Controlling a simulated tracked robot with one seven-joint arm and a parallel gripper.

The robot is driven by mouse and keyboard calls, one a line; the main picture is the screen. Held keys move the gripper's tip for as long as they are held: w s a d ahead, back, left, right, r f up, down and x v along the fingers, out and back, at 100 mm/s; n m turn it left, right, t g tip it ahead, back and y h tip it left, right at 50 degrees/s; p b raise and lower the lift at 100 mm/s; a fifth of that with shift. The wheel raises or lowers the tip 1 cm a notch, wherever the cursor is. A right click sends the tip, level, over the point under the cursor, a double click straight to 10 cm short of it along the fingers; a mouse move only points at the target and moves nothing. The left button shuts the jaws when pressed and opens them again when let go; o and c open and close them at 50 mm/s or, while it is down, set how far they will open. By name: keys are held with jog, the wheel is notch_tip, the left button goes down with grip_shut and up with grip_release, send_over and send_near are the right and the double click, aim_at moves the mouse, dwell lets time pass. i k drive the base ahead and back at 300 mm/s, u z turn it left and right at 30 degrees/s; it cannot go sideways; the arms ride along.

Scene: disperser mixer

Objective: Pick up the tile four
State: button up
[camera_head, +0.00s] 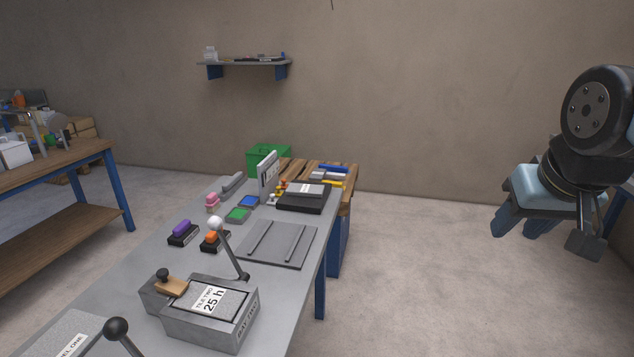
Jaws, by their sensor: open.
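No tile marked four can be read in this view. A tile with a readable label, tile two (211,300), lies on the grey bay-two box (190,335) at the near end of the table. A dark grey block with a white label (306,189) lies on a black base at the far end; its text is too small to read. A grey upright plate (266,177) stands beside it, its marking also unreadable. My gripper (519,223) is open and empty, high at the right, well away from the table and touching nothing.
The grey table (125,273) carries a railed plate (278,243), a white-knobbed lever (230,248), a black-knobbed lever (118,330), and purple, orange, green and blue blocks. A green bin (267,155) stands behind. Floor between table and gripper is clear.

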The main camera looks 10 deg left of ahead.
aim_at(293, 189)
jog(key=i, duration=1.4)
jog(key=z, duration=0.05)
